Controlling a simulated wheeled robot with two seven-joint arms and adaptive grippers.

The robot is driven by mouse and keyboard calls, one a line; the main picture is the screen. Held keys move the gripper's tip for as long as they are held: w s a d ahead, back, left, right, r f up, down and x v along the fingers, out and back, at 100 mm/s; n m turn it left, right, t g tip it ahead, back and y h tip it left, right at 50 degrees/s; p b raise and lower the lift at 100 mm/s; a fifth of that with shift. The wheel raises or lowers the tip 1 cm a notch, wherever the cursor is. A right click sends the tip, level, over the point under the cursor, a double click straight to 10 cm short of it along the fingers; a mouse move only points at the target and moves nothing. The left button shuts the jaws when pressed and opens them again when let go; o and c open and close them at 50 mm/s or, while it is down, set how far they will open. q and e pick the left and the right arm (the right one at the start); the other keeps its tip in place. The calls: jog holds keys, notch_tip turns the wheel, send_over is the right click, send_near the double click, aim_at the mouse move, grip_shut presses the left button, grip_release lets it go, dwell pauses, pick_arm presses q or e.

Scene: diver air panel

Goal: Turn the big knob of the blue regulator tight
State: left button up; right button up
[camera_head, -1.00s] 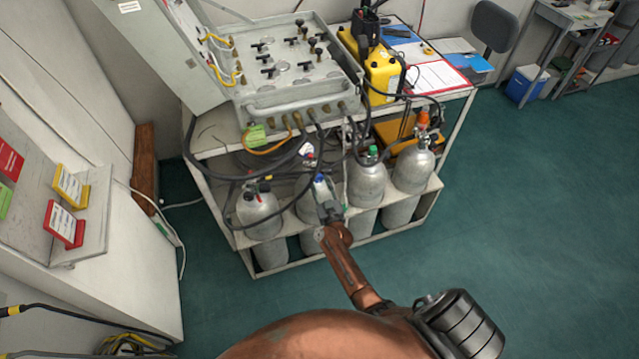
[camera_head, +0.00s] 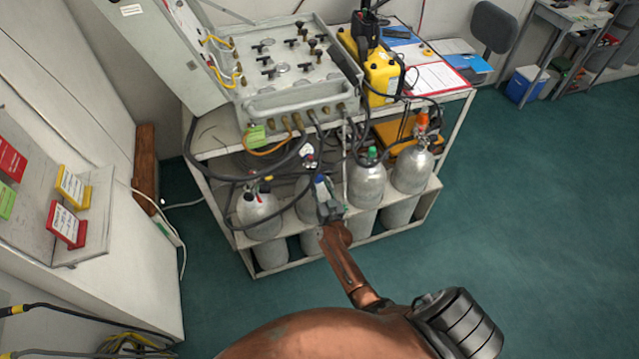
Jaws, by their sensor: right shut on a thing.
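The blue regulator (camera_head: 320,184) shows as a small blue and pale patch among the grey cylinders on the lower shelf of the cart. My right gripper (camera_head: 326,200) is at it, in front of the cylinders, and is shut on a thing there. That thing seems to be the regulator's big knob, but the fingers hide it. The copper-coloured forearm reaches up to it from below. My left gripper is not in view.
Grey cylinders (camera_head: 367,184) stand close on both sides, one with a green top and one with an orange top (camera_head: 422,121). Dark hoses hang from the control panel (camera_head: 290,65) above. The green floor (camera_head: 520,220) to the right is clear.

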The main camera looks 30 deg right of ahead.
jog(key=m, duration=0.4)
jog(key=shift+p, duration=0.35)
jog(key=m+y, duration=0.1)
jog(key=m, duration=0.4)
jog(key=shift+g, duration=0.3)
jog(key=o, duration=1.1)
jog(key=shift+d, duration=0.1)
jog(key=shift+s, duration=0.1)
jog(key=v, duration=1.1)
jog(key=shift+s, duration=0.4)
